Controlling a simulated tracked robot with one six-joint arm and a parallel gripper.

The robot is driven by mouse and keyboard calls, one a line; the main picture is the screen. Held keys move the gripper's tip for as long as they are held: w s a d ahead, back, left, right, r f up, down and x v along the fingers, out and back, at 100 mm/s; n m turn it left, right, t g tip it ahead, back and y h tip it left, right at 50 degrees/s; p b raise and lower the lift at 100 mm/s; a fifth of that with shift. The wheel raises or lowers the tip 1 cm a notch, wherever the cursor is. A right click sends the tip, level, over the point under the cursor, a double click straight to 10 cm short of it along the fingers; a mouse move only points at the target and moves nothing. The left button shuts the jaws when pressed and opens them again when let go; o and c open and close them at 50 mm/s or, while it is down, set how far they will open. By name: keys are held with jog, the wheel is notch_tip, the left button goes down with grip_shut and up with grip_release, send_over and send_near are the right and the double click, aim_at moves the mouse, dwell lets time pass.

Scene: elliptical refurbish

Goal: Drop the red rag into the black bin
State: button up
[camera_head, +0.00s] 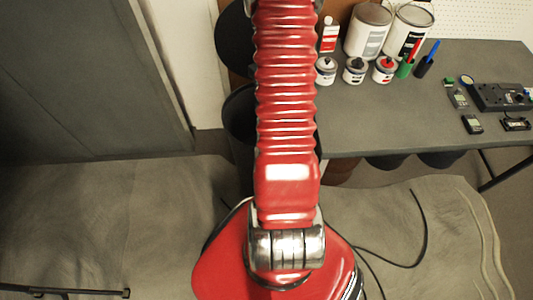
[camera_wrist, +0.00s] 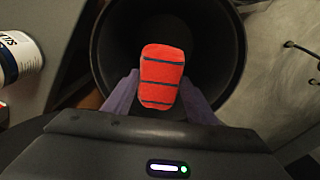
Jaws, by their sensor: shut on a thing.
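The red rag (camera_wrist: 162,75), crossed by dark stripes, shows in the wrist view between the two fingers of my gripper (camera_wrist: 165,95). The gripper is shut on it. The black bin (camera_wrist: 230,50) is round and open, and its mouth lies behind the rag in the wrist view. The rag appears over the opening, but how high it is above the rim I cannot tell. In the head view the bin (camera_head: 238,118) is partly hidden behind my red arm. The rag and gripper are hidden in that view.
A grey table (camera_head: 450,90) stands to the right with paint cans (camera_head: 368,32), small jars (camera_head: 355,70) and electronic devices (camera_head: 500,97). A dark cable (camera_head: 415,245) lies on the floor cloth (camera_head: 450,220).

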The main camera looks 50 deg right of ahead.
jog(key=shift+f, duration=0.1)
jog(key=shift+f, duration=2.9)
jog(key=o, duration=1.1)
jog(key=shift+c, duration=0.2)
jog(key=shift+r, duration=0.1)
notch_tip(320, 180, up, 14)
jog(key=shift+f, duration=0.2)
